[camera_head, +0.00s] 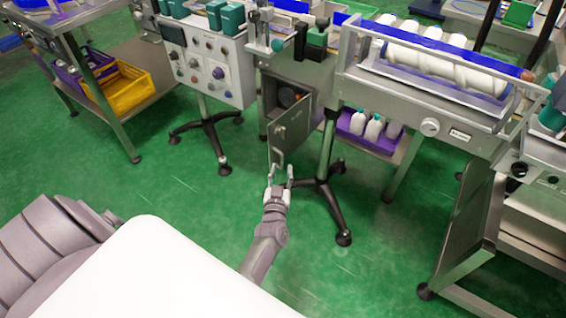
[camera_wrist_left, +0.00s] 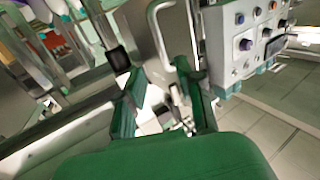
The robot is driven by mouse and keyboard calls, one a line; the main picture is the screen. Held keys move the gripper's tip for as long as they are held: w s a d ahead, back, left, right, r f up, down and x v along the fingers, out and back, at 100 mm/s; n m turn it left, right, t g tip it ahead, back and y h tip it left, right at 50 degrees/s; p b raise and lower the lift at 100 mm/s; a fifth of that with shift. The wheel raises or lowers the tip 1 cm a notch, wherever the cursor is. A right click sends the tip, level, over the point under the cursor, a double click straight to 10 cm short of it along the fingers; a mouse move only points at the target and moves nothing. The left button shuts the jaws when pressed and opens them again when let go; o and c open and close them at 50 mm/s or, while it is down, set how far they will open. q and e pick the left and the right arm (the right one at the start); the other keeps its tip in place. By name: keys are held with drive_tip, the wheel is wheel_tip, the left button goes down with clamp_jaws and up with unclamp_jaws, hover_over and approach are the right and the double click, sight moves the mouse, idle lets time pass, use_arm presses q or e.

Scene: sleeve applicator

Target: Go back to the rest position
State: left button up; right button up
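My left gripper (camera_head: 280,175) is low in front of the machines in the head view, its two fingers spread with nothing seen between them. Its fingertips are close to the handle (camera_head: 279,158) of a small metal cabinet door (camera_head: 291,131); I cannot tell whether they touch. The door stands open. In the left wrist view, my green-looking fingers (camera_wrist_left: 163,103) are apart. The door's bar handle (camera_wrist_left: 164,35) shows beyond them, seemingly not enclosed. My right gripper is in neither view.
A control panel (camera_head: 209,68) stands left of the cabinet on a wheeled base (camera_head: 207,127). A wheeled foot (camera_head: 325,200) is just right of my gripper. A roller machine (camera_head: 440,65) stands right. A cart with a yellow bin (camera_head: 122,91) is at left. Green floor (camera_head: 370,270) is clear in front.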

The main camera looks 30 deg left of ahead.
use_arm(q)
drive_tip(key=shift+v, duration=0.75)
drive_tip(key=s+d+f+m+g+h+p, duration=0.3)
drive_tip(key=s+d+f+h+p, duration=0.15)
drive_tip(key=s+f, duration=0.35)
drive_tip(key=s+d+f+m+g+h+p, duration=0.25)
drive_tip(key=s+d+f+g+p, duration=0.2)
drive_tip(key=s+f, duration=0.3)
drive_tip(key=s+f+m+g+p, duration=0.1)
drive_tip(key=s+f+g+p, duration=0.1)
drive_tip(key=s, duration=1.3)
drive_tip(key=s+f+m+g+p, duration=0.1)
drive_tip(key=s+f+g, duration=0.4)
drive_tip(key=s, duration=1)
drive_tip(key=shift+a+g+h+p, duration=0.3)
drive_tip(key=shift+a+g+p, duration=0.15)
drive_tip(key=shift+p, duration=0.3)
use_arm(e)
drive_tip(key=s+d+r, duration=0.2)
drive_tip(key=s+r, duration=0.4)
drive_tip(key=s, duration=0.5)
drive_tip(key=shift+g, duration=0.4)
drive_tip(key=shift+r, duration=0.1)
